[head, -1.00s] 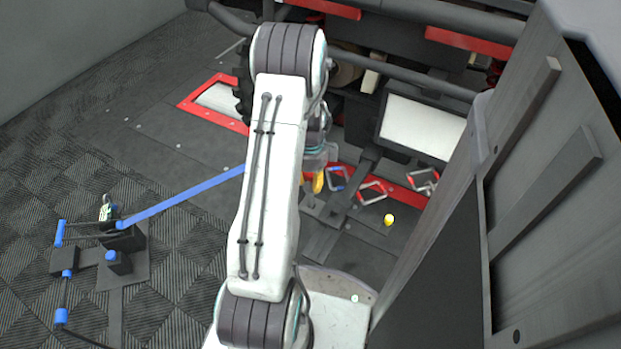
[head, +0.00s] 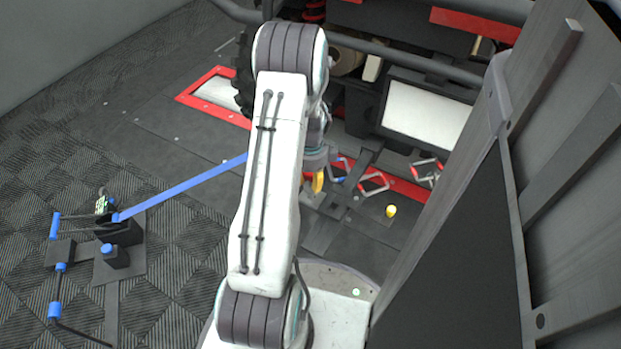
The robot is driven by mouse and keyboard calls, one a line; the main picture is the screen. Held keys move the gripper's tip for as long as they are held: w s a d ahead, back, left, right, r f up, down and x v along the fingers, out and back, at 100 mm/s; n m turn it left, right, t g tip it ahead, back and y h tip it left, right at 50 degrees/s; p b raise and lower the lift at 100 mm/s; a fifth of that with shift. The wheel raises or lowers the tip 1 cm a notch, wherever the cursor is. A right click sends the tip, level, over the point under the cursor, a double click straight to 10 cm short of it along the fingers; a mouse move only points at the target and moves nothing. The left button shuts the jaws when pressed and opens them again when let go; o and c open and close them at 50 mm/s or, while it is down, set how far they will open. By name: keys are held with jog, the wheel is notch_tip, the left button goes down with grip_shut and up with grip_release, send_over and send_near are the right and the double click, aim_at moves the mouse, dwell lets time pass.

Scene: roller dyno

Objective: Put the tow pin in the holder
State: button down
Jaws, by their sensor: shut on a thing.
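My gripper (head: 313,163) is mostly hidden behind my arm, and only its right side shows above the dark floor plates. It is shut on a yellow-orange piece (head: 318,181), which I take to be the tow pin; its left part and lower end are not clear. A small yellow round-topped piece (head: 391,211) stands on the floor to the right, apart from the gripper. I cannot tell for sure which of the dark fittings below the gripper is the holder.
Red-and-silver shackle-like pieces (head: 373,184) lie right of the gripper, before a pale screen panel (head: 424,115). A grey cabinet (head: 560,200) closes off the right. A blue strap (head: 185,184) runs to a black floor stand (head: 122,232) at left.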

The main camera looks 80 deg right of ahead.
aim_at(310, 188)
jog(key=shift+f+b, duration=1.3)
jog(key=shift+f, duration=0.55)
jog(key=c, duration=0.8)
grip_release()
jog(key=shift+c, duration=0.2)
notch_tip(310, 188, up, 12)
jog(key=shift+a+f, duration=0.15)
jog(key=shift+f, duration=0.05)
jog(key=shift+r, duration=0.15)
